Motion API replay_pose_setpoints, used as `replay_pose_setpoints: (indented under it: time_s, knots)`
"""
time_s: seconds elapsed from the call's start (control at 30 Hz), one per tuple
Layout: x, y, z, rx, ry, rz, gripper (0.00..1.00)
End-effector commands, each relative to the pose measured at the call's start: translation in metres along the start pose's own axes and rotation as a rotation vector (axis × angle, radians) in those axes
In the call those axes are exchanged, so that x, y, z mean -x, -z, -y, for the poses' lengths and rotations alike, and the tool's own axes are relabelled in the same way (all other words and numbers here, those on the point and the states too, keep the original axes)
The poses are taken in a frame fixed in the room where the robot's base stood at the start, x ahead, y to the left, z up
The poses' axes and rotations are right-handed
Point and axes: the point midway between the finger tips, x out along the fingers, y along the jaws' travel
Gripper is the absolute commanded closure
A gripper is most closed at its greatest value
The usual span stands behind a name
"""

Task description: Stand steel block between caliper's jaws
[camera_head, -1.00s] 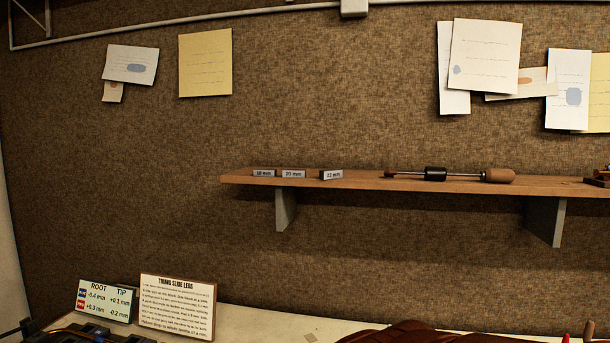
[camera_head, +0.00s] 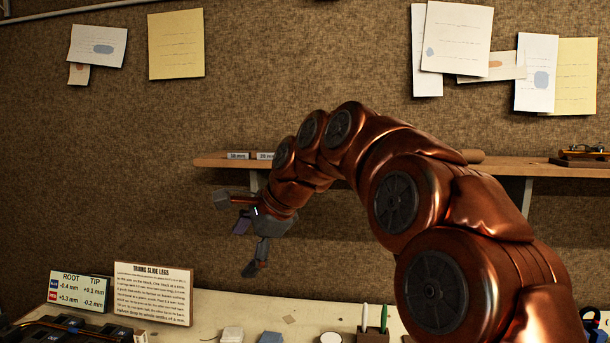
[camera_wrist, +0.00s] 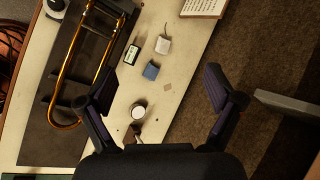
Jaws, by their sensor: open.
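Two small steel blocks, one labelled 18 mm (camera_head: 237,156) and one that seems to read 20 mm (camera_head: 265,156), lie on the wooden shelf (camera_head: 210,162) in the head view. The labelled block to their right is hidden behind my arm. My gripper (camera_head: 236,234) is open and empty, in front of and below the shelf's left end. In the wrist view my gripper's fingers (camera_wrist: 158,90) are spread wide above the bench, with nothing between them at hand. I cannot make out the caliper for certain in either view.
The bench (camera_wrist: 185,75) holds a brass tube (camera_wrist: 80,70) on a dark mat, a blue block (camera_wrist: 151,70), a pale block (camera_wrist: 163,45) and a round white-topped item (camera_wrist: 138,111). Two cards (camera_head: 153,293) (camera_head: 79,291) stand at the left. A grey shelf bracket (camera_wrist: 285,103) shows beside my fingers.

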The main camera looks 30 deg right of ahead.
Motion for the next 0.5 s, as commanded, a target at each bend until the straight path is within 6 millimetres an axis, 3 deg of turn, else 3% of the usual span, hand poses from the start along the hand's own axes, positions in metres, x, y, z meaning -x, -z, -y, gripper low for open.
replay_pose_setpoints:
  time_s: [0.03, 0.2, 0.5]
  knots:
    - [0.010, 0.010, 0.022, -0.088, 0.047, 0.007, 0.08]
    - [0.046, 0.041, 0.082, -0.396, 0.189, 0.053, 0.08]
    - [0.124, 0.114, 0.159, -0.909, 0.434, 0.186, 0.08]
